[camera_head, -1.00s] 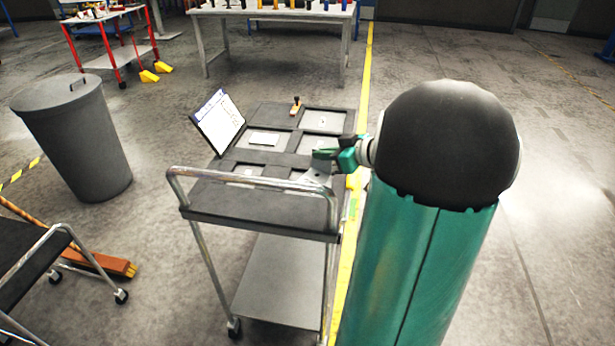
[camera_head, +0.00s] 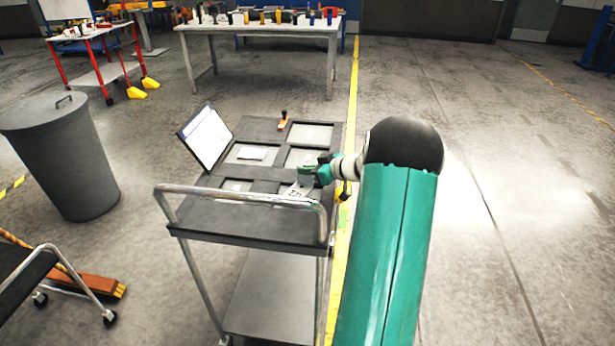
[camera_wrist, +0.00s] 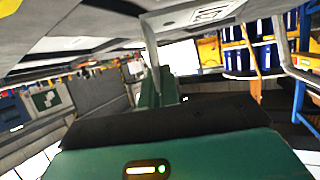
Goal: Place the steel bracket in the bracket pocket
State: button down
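My gripper (camera_head: 308,176) is over the right side of the black tray (camera_head: 258,178) on the cart top. It appears shut on the steel bracket (camera_head: 296,190), a small grey plate with dark marks, at the tray's front right. In the wrist view the bracket (camera_wrist: 151,52) shows as a thin grey strip rising from the green fingers (camera_wrist: 158,92). The tray has several framed pockets; which is the bracket pocket is not readable. The front right pocket is partly hidden by the gripper and bracket. I cannot tell whether the bracket touches the tray.
A grey plate (camera_head: 251,153) lies in the left middle pocket. A tilted white sign (camera_head: 206,138) stands at the tray's left, and a small orange-handled object (camera_head: 283,121) at its back. The cart's metal handle (camera_head: 240,196) runs along the front. A grey bin (camera_head: 62,158) stands left.

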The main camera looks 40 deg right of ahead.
jog(key=shift+f, duration=1.15)
jog(key=shift+f, duration=0.15)
jog(key=c, duration=1.6)
grip_release()
jog(key=shift+c, duration=0.2)
jog(key=v, duration=1.2)
jog(key=shift+r, duration=0.25)
